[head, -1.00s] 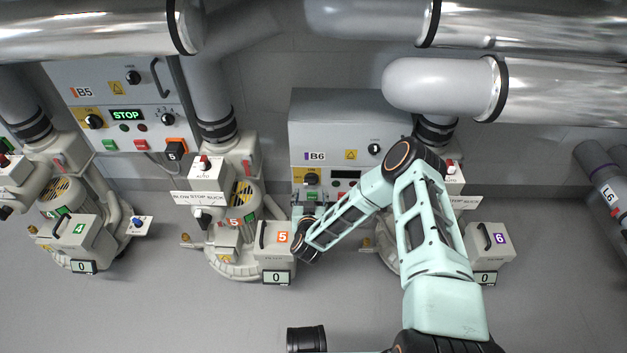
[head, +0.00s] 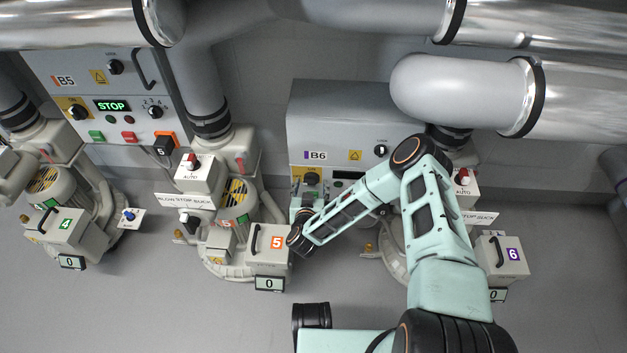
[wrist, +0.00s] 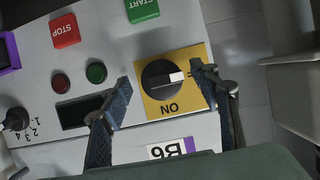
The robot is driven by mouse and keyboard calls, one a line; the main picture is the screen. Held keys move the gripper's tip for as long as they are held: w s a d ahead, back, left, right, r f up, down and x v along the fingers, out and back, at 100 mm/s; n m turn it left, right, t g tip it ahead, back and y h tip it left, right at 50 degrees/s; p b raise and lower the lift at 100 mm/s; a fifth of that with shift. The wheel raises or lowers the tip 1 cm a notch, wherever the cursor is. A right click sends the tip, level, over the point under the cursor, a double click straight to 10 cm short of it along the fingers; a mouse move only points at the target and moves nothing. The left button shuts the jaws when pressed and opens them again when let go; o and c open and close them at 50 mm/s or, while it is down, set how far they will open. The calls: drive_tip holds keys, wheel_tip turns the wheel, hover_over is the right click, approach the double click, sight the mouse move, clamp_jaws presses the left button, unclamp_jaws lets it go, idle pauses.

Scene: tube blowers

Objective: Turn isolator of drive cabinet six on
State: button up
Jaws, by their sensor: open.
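Drive cabinet B6 (head: 345,115) is the grey box on the wall, right of the middle in the head view. Its isolator is a black rotary knob (wrist: 157,84) on a yellow plate (wrist: 195,54), at the cabinet's lower left (head: 312,179) in the head view. In the wrist view the knob's white mark points right, while the word ON is printed below the knob. My gripper (wrist: 161,77) is open, one finger on either side of the knob. I cannot tell whether the fingers touch it. In the head view my wrist hides the fingers.
Beside the isolator are a red STOP button (wrist: 64,30), a green START button (wrist: 142,10) and a dark display (wrist: 78,112). Blower 6 (head: 503,258) stands below the cabinet, right of my arm. Blower 5 (head: 268,250) stands close left of my wrist. Large pipes (head: 450,85) run above.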

drive_tip(key=shift+w+f, duration=0.1)
drive_tip(key=shift+w, duration=0.05)
drive_tip(key=c, duration=1.1)
